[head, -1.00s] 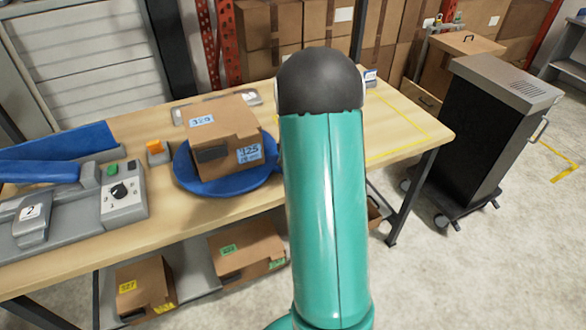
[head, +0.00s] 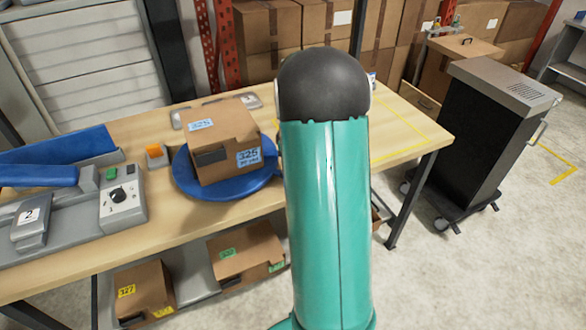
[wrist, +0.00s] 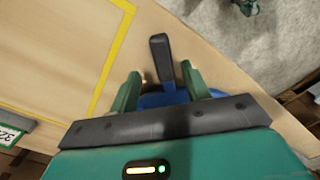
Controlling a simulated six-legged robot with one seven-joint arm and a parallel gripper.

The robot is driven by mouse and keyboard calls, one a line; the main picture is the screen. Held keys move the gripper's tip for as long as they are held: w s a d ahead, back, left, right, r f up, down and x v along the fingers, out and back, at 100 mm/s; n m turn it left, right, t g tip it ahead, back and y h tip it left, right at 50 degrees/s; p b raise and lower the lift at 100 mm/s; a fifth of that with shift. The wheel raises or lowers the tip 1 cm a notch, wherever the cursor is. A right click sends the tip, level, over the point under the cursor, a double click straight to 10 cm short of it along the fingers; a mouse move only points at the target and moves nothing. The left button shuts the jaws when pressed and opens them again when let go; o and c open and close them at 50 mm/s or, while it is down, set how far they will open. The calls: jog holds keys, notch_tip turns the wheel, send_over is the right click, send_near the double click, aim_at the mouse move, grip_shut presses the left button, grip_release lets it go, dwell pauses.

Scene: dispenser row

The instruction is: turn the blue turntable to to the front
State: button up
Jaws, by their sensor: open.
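The blue turntable (head: 200,192) is a round disc on the wooden table, left of my arm in the head view. A brown cardboard box (head: 222,138) labelled 325 sits on it, with a dark patch on its near side. In the wrist view part of the blue turntable (wrist: 163,99) shows beyond my gripper body. A dark handle (wrist: 160,52) sticks out from it. My gripper (wrist: 160,77) is open, with one green finger on each side of the handle and gaps between. My arm hides the gripper in the head view.
A grey control panel (head: 122,200) with a knob and green button stands left of the turntable. An orange button (head: 154,152) is beside the disc. A yellow-outlined, clear table area (head: 400,128) lies to the right. A dark wheeled cabinet (head: 475,135) stands beyond the table.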

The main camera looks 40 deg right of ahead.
notch_tip(320, 180, up, 10)
dwell(0.3)
jog(key=shift+a, duration=0.1)
dwell(0.3)
jog(key=s+a+r+m+t, duration=0.1)
jog(key=s+a+r, duration=0.25)
jog(key=a, duration=0.65)
jog(key=s+a+r+m+t, duration=0.2)
jog(key=a+r, duration=0.3)
jog(key=a, duration=0.4)
jog(key=s+a+m+t, duration=0.2)
jog(key=s+a, duration=0.9)
jog(key=a, duration=0.2)
jog(key=shift+a+f+m+t, duration=0.2)
jog(key=shift+f+m+t, duration=0.1)
jog(key=shift+f, duration=0.05)
jog(key=shift+s, duration=0.1)
jog(key=shift+c, duration=0.2)
